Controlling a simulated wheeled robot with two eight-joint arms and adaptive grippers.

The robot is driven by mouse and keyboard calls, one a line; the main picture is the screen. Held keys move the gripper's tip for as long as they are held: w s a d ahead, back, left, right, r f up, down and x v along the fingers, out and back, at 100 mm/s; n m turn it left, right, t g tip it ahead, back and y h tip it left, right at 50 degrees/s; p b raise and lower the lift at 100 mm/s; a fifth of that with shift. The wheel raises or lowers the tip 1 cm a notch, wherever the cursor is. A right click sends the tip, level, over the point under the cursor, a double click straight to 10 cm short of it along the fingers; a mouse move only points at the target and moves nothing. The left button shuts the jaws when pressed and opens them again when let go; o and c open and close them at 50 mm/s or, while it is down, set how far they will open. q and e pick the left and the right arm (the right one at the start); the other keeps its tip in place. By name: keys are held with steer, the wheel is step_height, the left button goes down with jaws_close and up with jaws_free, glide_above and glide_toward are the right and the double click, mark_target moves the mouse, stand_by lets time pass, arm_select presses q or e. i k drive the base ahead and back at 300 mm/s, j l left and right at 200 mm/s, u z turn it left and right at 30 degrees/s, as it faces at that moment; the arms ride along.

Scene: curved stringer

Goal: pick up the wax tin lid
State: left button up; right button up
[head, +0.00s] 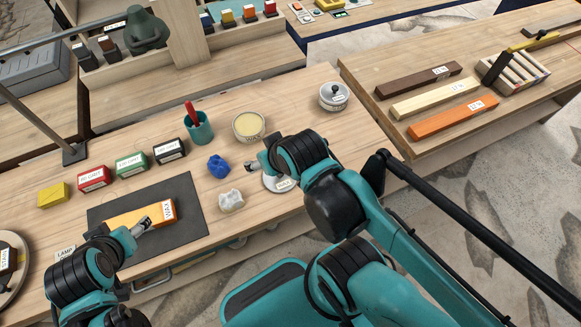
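A round, light-coloured disc with a label, which looks like the wax tin lid (275,187), lies on the workbench, largely hidden under my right gripper. The open round tin with yellow wax (249,124) stands just behind it. My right gripper (252,166) is low over the left side of the disc; whether its fingers touch it or are open is hard to see.
A blue lump (218,166) and a white crumpled lump (231,201) lie left of the disc. A teal cup (202,132) with a red tool, coloured grit blocks (131,164) and a knobbed jar (334,96) stand behind. Long bars (453,117) lie on the right table.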

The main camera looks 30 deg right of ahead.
mark_target(278, 183)
steer(key=z, duration=1)
